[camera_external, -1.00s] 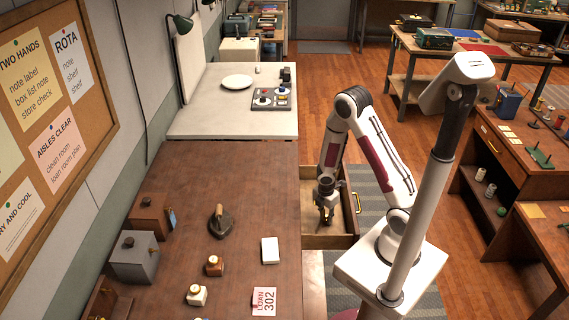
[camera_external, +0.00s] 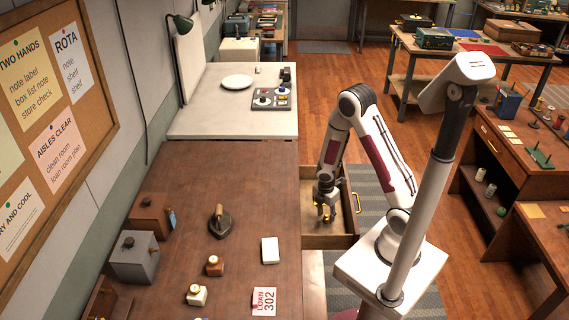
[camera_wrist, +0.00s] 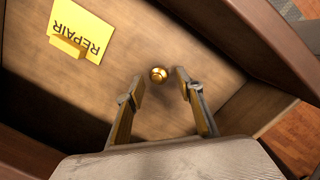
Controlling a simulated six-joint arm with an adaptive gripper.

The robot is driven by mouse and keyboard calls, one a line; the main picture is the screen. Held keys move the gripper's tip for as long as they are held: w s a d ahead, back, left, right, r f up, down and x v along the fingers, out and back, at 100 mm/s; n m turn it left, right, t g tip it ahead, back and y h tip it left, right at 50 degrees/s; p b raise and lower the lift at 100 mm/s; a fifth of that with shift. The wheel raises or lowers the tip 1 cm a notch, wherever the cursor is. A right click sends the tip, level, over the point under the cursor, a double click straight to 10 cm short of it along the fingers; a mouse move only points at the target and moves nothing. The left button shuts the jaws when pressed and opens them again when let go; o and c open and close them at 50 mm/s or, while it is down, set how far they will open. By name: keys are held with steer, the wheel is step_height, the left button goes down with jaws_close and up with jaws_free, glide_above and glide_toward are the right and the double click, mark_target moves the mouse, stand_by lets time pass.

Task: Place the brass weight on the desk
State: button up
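The brass weight (camera_wrist: 158,75) is a small round golden piece on the bottom of the open drawer (camera_external: 312,236). In the wrist view it lies just beyond and between my fingertips, not visibly touched by them. My gripper (camera_wrist: 157,88) is open and empty, reaching down into the drawer; it also shows in the external view (camera_external: 326,212). In the external view I cannot make out the weight apart from the gripper. The desk (camera_external: 190,175) is the brown wooden top left of the drawer.
A yellow REPAIR card (camera_wrist: 80,32) lies in the drawer, whose walls stand close around my gripper. On the desk are a flat iron (camera_external: 220,222), a white block (camera_external: 270,250), small bottles (camera_external: 214,266), boxes (camera_external: 134,257) and a LOAN 302 card (camera_external: 264,301). The desk's far part is clear.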

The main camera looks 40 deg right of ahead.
steer(key=shift+a+r, duration=0.15)
steer(key=shift+r, duration=1.4)
steer(key=shift+a+r, duration=0.15)
steer(key=shift+r, duration=1.35)
steer(key=shift+w+r, duration=0.1)
steer(key=shift+r, duration=0.35)
step_height(320, 180, up, 7)
steer(key=m+t, duration=0.1)
steer(key=m, duration=0.3)
step_height(320, 180, up, 9)
steer(key=m+t, duration=0.1)
steer(key=m, duration=0.3)
glide_above(324, 219)
steer(key=s, duration=0.3)
steer(key=s+a+r+m+t+y, duration=0.1)
steer(key=s+a+r+m+t, duration=0.2)
steer(key=s+r+m, duration=0.7)
steer(key=shift+s+a+r+t, duration=0.3)
steer(key=shift+s+a+r, duration=0.1)
steer(key=shift+r, duration=0.65)
steer(key=shift+o, duration=0.5)
